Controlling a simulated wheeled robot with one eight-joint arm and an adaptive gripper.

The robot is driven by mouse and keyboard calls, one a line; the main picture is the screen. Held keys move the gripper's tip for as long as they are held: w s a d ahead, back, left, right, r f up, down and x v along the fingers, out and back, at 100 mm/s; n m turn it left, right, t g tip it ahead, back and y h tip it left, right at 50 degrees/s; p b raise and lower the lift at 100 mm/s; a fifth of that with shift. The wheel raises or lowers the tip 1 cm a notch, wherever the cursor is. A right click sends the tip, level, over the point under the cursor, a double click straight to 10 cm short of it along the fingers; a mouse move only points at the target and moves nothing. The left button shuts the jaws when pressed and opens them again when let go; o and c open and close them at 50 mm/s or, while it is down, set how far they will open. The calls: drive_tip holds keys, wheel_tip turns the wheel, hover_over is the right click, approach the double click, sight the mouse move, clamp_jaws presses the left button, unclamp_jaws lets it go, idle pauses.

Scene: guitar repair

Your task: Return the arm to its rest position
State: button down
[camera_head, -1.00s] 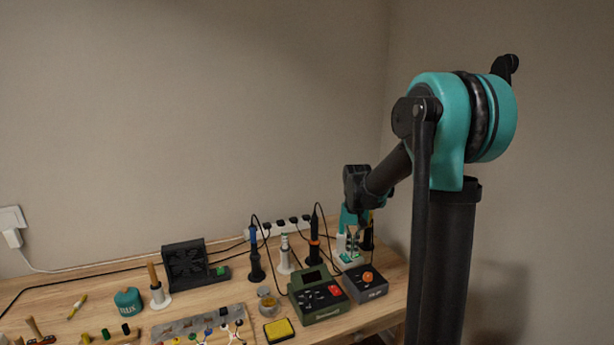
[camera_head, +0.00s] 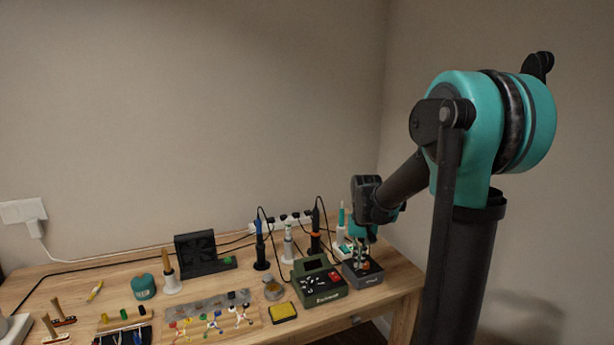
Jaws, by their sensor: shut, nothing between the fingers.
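My arm rises at the right of the head view and reaches left over the right end of the workbench (camera_head: 398,280). My gripper (camera_head: 361,262) points down at the end of the arm. It is shut and empty. In the picture its fingertips are in front of or just over the small dark grey box with the orange knob (camera_head: 366,281). I cannot tell whether they touch it. The fingers partly hide the knob and the top of the box.
A green soldering station (camera_head: 319,284) stands left of the box. Behind it are upright irons in stands, a power strip (camera_head: 283,222) and cables.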

drive_tip(key=s+d+f+t, duration=0.1)
drive_tip(key=s+f, duration=0.2)
drive_tip(key=s, duration=0.6)
drive_tip(key=s+d+f+n+t, duration=0.1)
drive_tip(key=s+d+f+t, duration=0.1)
drive_tip(key=s, duration=0.8)
drive_tip(key=shift+s+f+t, duration=0.25)
drive_tip(key=shift+f+t, duration=0.05)
drive_tip(key=shift+f, duration=0.15)
drive_tip(key=c, duration=2.3)
unclamp_jaws()
